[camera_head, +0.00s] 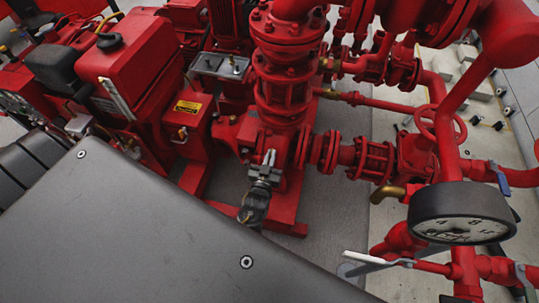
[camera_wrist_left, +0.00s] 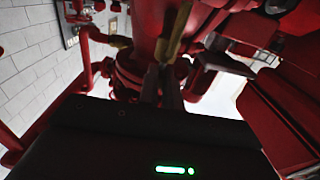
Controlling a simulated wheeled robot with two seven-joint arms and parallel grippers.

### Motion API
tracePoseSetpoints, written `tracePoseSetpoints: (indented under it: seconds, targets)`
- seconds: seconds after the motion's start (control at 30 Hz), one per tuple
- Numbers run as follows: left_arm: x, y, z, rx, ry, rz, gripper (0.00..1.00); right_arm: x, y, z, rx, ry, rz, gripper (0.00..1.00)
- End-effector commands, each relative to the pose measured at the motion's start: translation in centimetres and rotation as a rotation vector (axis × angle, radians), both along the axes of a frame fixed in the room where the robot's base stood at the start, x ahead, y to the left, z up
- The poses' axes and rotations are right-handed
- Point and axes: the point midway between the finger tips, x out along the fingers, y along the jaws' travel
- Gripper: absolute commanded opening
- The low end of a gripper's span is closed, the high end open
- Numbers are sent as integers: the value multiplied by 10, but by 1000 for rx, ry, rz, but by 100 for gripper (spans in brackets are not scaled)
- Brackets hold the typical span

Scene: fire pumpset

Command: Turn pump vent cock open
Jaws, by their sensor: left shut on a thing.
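My left gripper (camera_head: 268,160) reaches up from the lower middle of the head view to the red pump casing (camera_head: 301,150), below the ribbed vertical pipe. In the left wrist view a yellow-brass lever (camera_wrist_left: 179,32), which looks like the vent cock handle, stands at the tips of the fingers (camera_wrist_left: 164,75). The fingers are shut on it. In the head view the cock is hidden at the fingertips, so its angle is hard to tell. The wrist view is dark, and the cock's body does not show clearly. My right gripper is not in view.
The red engine (camera_head: 140,65) stands at the left. Flanged piping (camera_head: 376,160) runs to the right of the pump, with a brass elbow (camera_head: 387,192), a red handwheel (camera_head: 437,122) and a large pressure gauge (camera_head: 462,213). Grey floor (camera_head: 335,212) shows between pump and piping.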

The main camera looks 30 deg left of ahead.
Motion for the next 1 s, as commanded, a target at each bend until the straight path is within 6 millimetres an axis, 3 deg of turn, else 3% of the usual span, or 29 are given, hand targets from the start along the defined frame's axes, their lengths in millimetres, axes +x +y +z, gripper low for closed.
tracePoseSetpoints:
  seconds: [0.37,0.4,0.53,0.83,1.0]
  targets:
    - [1,0,0,-1,-1,2,0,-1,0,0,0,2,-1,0]
    - [1,0,0,-1,-1,2,12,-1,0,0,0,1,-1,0]
    - [0,0,0,-1,-1,3,28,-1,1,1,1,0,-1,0]
    - [-2,0,0,-1,0,3,28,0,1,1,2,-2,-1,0]
    - [-22,-5,0,-1,1,3,28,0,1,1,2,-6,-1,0]
